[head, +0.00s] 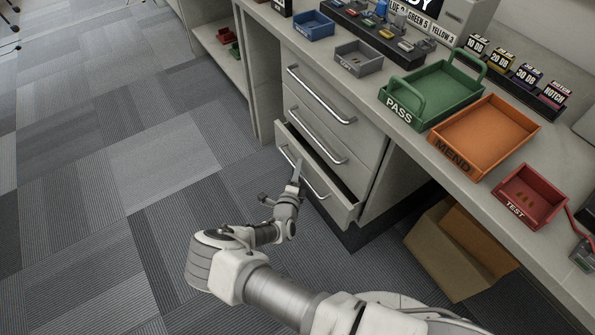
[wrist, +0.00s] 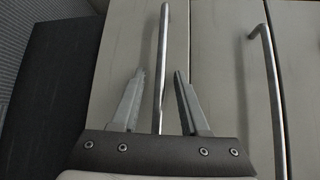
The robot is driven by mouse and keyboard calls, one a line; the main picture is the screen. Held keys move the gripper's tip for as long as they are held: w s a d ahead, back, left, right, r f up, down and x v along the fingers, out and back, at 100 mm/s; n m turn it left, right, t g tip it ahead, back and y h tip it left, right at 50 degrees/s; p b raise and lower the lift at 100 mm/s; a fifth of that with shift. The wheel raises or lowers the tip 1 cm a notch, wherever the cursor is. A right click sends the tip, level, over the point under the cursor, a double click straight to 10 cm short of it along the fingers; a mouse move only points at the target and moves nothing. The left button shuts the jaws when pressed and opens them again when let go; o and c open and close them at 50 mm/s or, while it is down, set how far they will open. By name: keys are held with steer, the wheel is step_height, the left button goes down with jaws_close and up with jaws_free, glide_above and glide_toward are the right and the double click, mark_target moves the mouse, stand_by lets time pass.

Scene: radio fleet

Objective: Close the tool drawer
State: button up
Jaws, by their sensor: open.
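The tool drawer (head: 338,198) is the bottom one of a stack of three under the bench, and it stands partly open. Its bar handle (head: 312,181) runs across its front. My gripper (head: 298,170) is at this handle, near its left half. In the wrist view, the open fingers of my gripper (wrist: 158,85) lie on either side of the metal bar handle (wrist: 162,50), with a gap to the bar on both sides. The inside of the drawer is mostly hidden.
Two upper drawers (head: 318,95) are shut, with handles standing out. On the bench are a green PASS tray (head: 440,92), an orange MEND tray (head: 487,137) and a red TEST tray (head: 532,195). A cardboard box (head: 455,255) stands on the floor at right. Carpet at left is clear.

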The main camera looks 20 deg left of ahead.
jaws_close()
stand_by(1.4)
